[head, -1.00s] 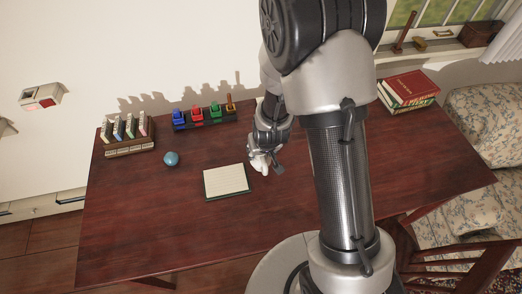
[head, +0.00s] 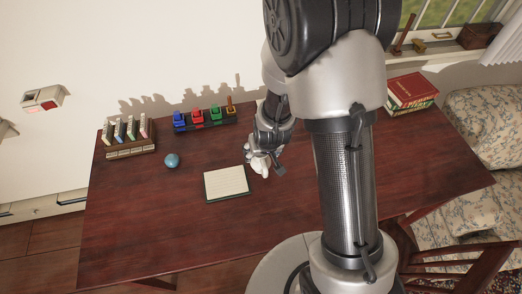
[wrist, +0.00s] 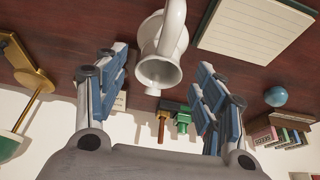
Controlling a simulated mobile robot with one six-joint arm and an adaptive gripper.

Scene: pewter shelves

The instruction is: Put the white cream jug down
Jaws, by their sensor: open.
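The white cream jug (head: 259,165) is on the dark red table, just right of the notepad, partly hidden by my gripper in the head view. In the wrist view the jug (wrist: 160,60) shows its open mouth and its curved handle. My gripper (head: 268,157) is open at the jug. In the wrist view my gripper's fingers (wrist: 162,62) stand apart on either side of the jug, with visible gaps to it. The jug looks upright; its base contact with the table is not clearly visible.
The notepad (head: 226,182) lies close left of the jug. A blue ball (head: 172,160), a rack of small books (head: 130,137) and a holder with coloured pieces (head: 204,118) stand farther left and back. Red books (head: 411,90) are at the back right. The table's front left is clear.

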